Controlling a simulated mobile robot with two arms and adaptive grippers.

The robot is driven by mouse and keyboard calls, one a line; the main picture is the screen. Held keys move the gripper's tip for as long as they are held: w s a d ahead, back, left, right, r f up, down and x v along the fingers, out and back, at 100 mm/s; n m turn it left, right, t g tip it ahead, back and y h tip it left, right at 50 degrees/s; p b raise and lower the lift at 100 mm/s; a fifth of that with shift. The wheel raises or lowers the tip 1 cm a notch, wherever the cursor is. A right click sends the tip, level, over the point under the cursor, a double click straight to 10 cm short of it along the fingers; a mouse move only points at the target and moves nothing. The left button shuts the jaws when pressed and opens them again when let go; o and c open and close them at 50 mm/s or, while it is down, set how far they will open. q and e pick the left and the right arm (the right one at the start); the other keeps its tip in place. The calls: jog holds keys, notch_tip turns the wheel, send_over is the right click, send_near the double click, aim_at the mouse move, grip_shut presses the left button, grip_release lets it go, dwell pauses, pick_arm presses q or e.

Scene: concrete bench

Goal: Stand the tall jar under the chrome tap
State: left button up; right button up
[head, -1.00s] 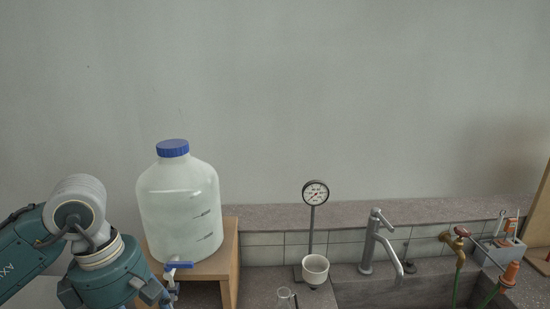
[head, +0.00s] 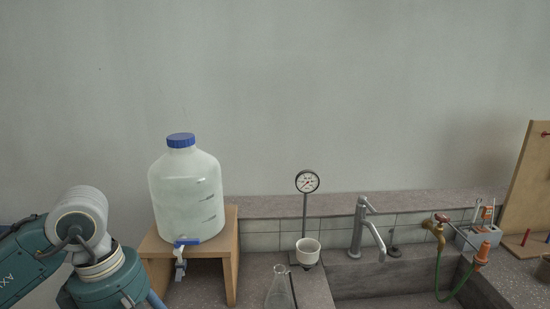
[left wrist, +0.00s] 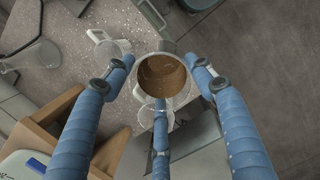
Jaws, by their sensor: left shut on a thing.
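The chrome tap (head: 362,228) stands at the back edge of the sink, its spout reaching forward over the basin. My left arm comes in at the lower left of the head view, and its fingers are mostly cut off by the bottom edge. In the left wrist view my left gripper (left wrist: 163,88) has blue fingers closed around a round vessel (left wrist: 163,76), seen end-on with brown inside. I take it to be the tall jar; its height and tilt cannot be told. It does not show in the head view. My right gripper is not in view.
A large blue-capped bottle (head: 186,195) stands on a wooden stand (head: 232,245). A glass flask (head: 279,288), a white cup (head: 308,251) and a gauge (head: 307,181) stand between it and the sink (head: 345,286). A brass tap with green hose (head: 438,275) is at right.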

pick_arm(q)
jog(key=s+f+m, duration=0.1)
jog(key=m, duration=0.2)
jog(key=s+d+f+m+g, duration=0.1)
jog(key=m, duration=0.2)
jog(key=s+d+f+m, duration=0.1)
jog(key=m, duration=0.3)
jog(key=shift+y, duration=0.4)
jog(key=m, duration=0.2)
jog(key=s+f+m, duration=0.1)
jog(key=m, duration=0.1)
jog(key=m+y, duration=0.1)
jog(key=m, duration=0.1)
jog(key=shift+s+d+f+m+g, duration=0.3)
jog(key=shift+d+f, duration=0.05)
jog(key=shift+d, duration=0.05)
